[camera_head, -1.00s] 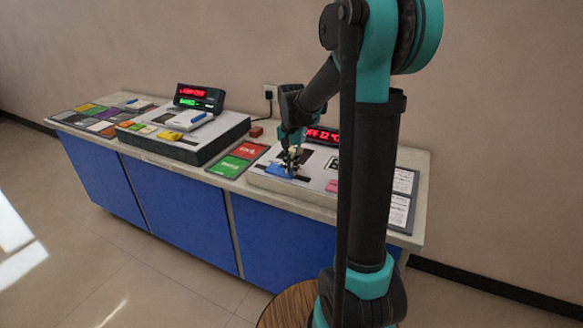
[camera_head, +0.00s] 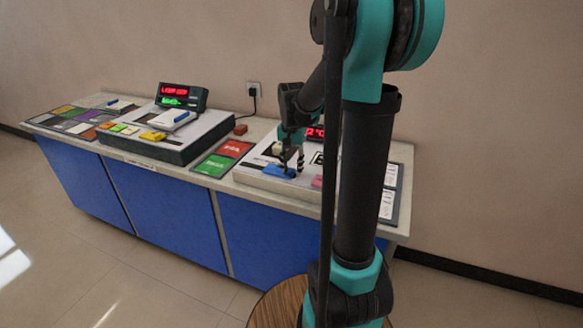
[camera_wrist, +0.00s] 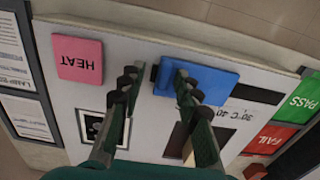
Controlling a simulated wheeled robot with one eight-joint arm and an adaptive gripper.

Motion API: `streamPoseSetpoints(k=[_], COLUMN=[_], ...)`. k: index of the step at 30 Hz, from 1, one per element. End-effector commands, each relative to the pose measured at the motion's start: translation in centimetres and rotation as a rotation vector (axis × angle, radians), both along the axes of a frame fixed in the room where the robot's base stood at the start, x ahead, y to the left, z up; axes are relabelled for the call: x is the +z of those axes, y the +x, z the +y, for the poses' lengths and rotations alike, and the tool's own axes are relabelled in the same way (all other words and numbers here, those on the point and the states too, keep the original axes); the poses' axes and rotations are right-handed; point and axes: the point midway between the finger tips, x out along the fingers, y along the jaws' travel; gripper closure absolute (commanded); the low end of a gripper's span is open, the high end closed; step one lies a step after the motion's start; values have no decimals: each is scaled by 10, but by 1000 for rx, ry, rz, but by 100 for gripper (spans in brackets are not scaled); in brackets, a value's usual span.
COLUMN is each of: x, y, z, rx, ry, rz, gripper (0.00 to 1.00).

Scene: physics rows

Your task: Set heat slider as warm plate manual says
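The warm plate unit (camera_head: 250,178) is a pale flat box at the right of the counter. In the wrist view its face carries a pink pad marked HEAT (camera_wrist: 78,58), a blue block (camera_wrist: 215,82) and a dark slot (camera_wrist: 258,93) with temperature marks below it. I cannot tell for sure which part is the heat slider. My gripper (camera_wrist: 157,78) is open and empty, pointing down over the unit; its right finger overlaps the blue block, its left finger lies between block and pink pad. Contact is unclear. A red display (camera_head: 316,132) is mostly hidden by my arm.
Printed manual sheets (camera_head: 388,205) lie at the counter's right end and show in the wrist view (camera_wrist: 22,115). A green PASS pad (camera_wrist: 298,97) and red FAIL pad (camera_wrist: 270,140) lie beside the unit. Another unit with a display (camera_head: 183,96) stands left.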

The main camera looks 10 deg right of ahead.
Motion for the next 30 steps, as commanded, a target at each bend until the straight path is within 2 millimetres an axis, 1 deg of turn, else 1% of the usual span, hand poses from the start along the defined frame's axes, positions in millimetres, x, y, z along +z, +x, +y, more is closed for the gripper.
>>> streamPoseSetpoints(k=[5, 8, 11, 21, 24, 27, 30], x=[2, 10, 24, 89, 103, 113, 118], y=[0, 1, 0, 0, 0, 0, 0], z=[0, 1, 0, 0, 0, 0, 0], rx=[0, 0, 0, 0, 0, 0, 0], ry=[1, 1, 1, 0, 0, 0, 0], rz=[-1, -1, -1, 0, 0, 0, 0], gripper=[67, 67, 67, 67, 67, 67, 67])
